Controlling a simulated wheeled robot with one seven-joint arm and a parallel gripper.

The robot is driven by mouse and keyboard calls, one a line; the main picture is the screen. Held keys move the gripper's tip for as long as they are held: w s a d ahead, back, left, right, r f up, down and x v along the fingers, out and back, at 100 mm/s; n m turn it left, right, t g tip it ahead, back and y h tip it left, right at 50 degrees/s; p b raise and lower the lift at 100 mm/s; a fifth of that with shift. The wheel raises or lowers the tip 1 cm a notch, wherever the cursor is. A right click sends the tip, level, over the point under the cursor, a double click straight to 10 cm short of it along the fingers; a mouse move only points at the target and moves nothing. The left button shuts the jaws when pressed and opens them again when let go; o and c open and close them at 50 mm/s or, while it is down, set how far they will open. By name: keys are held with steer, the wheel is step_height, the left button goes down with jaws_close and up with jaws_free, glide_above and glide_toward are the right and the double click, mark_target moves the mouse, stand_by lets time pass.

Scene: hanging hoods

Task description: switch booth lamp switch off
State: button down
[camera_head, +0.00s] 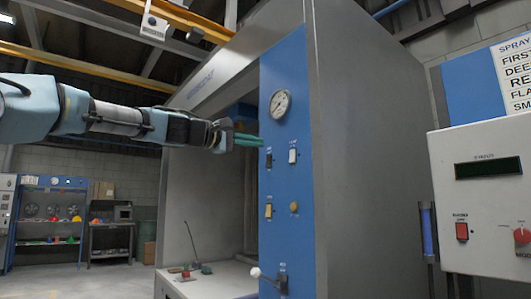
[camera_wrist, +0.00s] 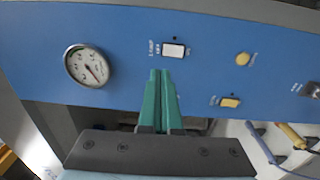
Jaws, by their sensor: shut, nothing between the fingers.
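My gripper (camera_head: 258,141) reaches in from the left with its green fingers shut and empty, tips close to the left edge of the blue booth panel (camera_head: 280,110). Just below the tips is a black rocker switch (camera_head: 269,160); a white rocker switch (camera_head: 292,156) is to its right. The labels are too small to read surely, so I cannot tell which is the booth lamp switch. In the wrist view the shut fingertips (camera_wrist: 161,72) point just below the white switch (camera_wrist: 173,49). The black switch is hidden there, apparently behind the fingers. Contact cannot be told.
A round gauge (camera_head: 280,104) sits above the switches. Lower down are a yellow rocker (camera_head: 268,210), a yellow knob (camera_head: 293,206) and a white-tipped lever (camera_head: 257,273). A grey control box (camera_head: 475,227) with a red switch stands to the right.

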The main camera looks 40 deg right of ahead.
steer(key=shift+a+b, duration=0.45)
steer(key=shift+a, duration=1)
steer(key=shift+w, duration=0.1)
